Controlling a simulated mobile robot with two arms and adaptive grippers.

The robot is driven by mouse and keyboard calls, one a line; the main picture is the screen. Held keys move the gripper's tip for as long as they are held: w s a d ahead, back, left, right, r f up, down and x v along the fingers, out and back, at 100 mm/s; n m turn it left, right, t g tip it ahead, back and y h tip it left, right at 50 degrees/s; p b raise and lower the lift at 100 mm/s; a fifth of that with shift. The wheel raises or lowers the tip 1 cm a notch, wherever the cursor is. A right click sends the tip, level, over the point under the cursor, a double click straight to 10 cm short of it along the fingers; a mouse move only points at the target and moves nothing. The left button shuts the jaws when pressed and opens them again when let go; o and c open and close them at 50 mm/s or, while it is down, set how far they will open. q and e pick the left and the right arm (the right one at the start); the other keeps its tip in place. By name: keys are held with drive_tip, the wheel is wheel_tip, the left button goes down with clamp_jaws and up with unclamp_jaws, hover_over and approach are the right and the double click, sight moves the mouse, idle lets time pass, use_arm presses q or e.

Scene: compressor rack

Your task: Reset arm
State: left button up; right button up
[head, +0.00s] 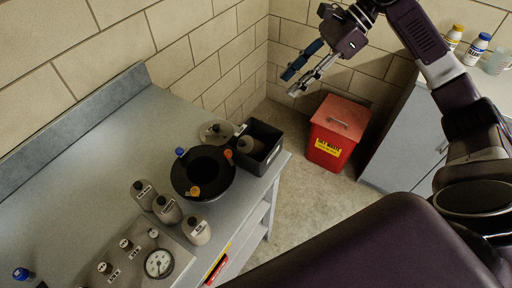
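My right gripper (290,85) is at the top middle of the head view, on the arm that comes in from the right. Its two fingers, one bluish and one silvery, point down and left with a gap between them, and nothing shows between them. In the picture it lies above and left of a red bin and clear of the worktop; its exact height is hard to tell. My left gripper is not in view.
A grey worktop (85,171) at left bears a black round bowl (204,171), a black box (267,136), several grey bottles and a gauge panel (159,263). The red bin (338,130) stands on the floor beside a grey cabinet (408,146) with bottles on top. Block walls close the back.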

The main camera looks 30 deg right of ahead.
drive_tip(key=shift+v, duration=1.2)
